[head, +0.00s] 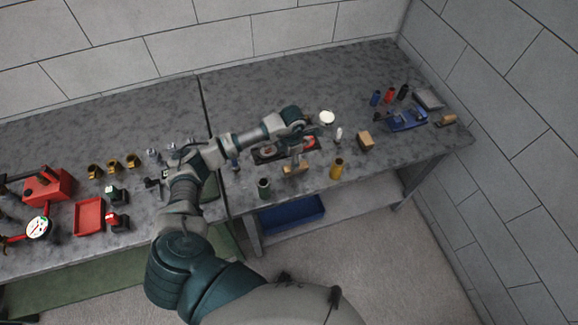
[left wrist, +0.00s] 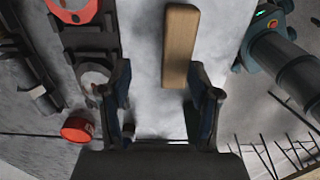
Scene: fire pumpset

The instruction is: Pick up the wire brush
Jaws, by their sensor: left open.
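A wooden bar, which looks like the wire brush (head: 294,170), lies on the grey bench near its front edge in the head view. In the left wrist view the wooden bar (left wrist: 181,45) is long and pale brown, and its bristles cannot be seen. My left gripper (head: 297,153) is above it, partly covering it in the head view. In the left wrist view my left gripper (left wrist: 160,82) is open and empty, with the bar ahead of the fingertips, closer to the right finger. My right gripper is not in view.
A dark green cylinder (head: 264,187) and a brass cylinder (head: 338,168) stand either side of the bar. A wooden block (head: 365,140) and a blue vise-like tool (head: 408,119) are farther right. A red tray (head: 89,216) is on the left bench. A blue bin (head: 292,214) sits below.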

